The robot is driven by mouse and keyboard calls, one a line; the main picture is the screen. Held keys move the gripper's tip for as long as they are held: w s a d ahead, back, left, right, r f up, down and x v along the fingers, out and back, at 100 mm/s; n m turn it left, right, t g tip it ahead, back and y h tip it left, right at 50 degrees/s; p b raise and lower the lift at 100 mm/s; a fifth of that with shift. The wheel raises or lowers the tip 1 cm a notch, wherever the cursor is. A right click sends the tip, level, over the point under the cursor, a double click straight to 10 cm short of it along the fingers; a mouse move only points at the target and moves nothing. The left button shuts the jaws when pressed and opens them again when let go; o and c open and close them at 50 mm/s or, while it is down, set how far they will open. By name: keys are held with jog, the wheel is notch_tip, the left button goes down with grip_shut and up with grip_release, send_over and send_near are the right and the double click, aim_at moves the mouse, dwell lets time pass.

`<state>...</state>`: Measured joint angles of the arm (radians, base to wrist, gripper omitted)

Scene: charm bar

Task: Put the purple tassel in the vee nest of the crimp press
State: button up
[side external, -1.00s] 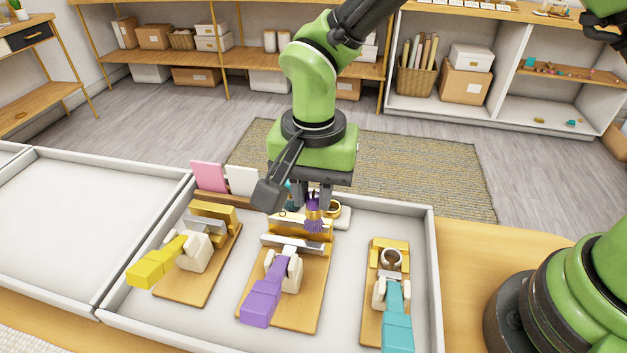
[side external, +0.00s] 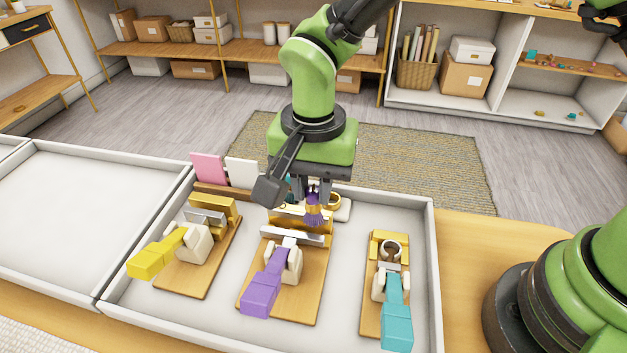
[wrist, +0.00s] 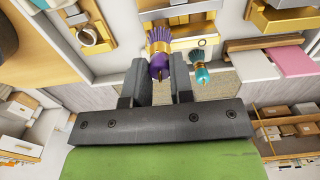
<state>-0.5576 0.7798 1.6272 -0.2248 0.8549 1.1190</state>
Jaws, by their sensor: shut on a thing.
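The purple tassel (side external: 314,212) has a gold cap and hangs upright in my gripper (side external: 313,190), which is shut on it. It also shows between the fingers of my gripper (wrist: 156,78) in the wrist view, where the tassel (wrist: 160,45) has its skirt pointing away from the fingers. In the side view it overlaps the gold back part of the middle crimp press (side external: 312,290), which has a purple handle (side external: 263,292) and a long silver jaw. The tassel appears above or behind that press; I cannot tell the gap. The vee shape of a nest is not clear.
A yellow-handled press (side external: 155,262) stands left and a teal-handled press (side external: 397,325) with a round ring stands right. A teal tassel (wrist: 202,66) is beside the held one. Pink (side external: 208,169) and white (side external: 242,173) cards stand behind. The left tray (side external: 70,215) is empty.

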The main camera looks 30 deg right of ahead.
aim_at(314, 210)
jog(key=shift+f, duration=2.5)
dwell(1.9)
jog(key=o, duration=0.9)
notch_tip(314, 210, up, 9)
jog(key=shift+r, duration=0.5)
